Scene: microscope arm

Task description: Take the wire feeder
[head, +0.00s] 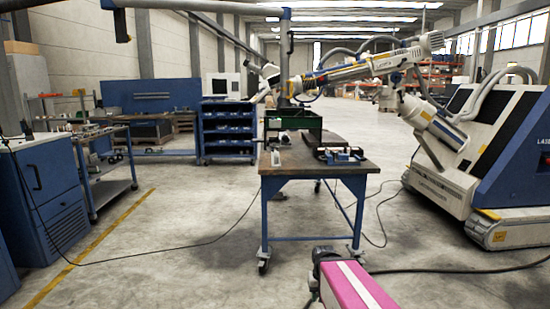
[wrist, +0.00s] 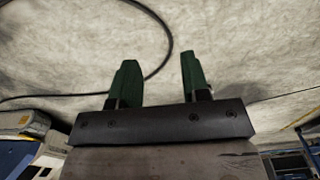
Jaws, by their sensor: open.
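I cannot tell for certain which thing is the wire feeder. A white jointed arm (head: 357,70) reaches left from the blue and white tracked machine (head: 508,150), and its end hangs over the workbench (head: 318,167). Small parts on that end are too small to tell apart. My gripper (wrist: 158,60) shows in the wrist view with two green fingers apart. Nothing is between them; only bare concrete floor and a dark cable (wrist: 165,40) lie beyond.
The blue-legged workbench on casters carries a green open box (head: 294,119) and a blue-based fixture (head: 340,155). A blue cabinet (head: 45,190) and a cart (head: 108,185) stand left. Cables cross the floor. Open floor lies left of the bench.

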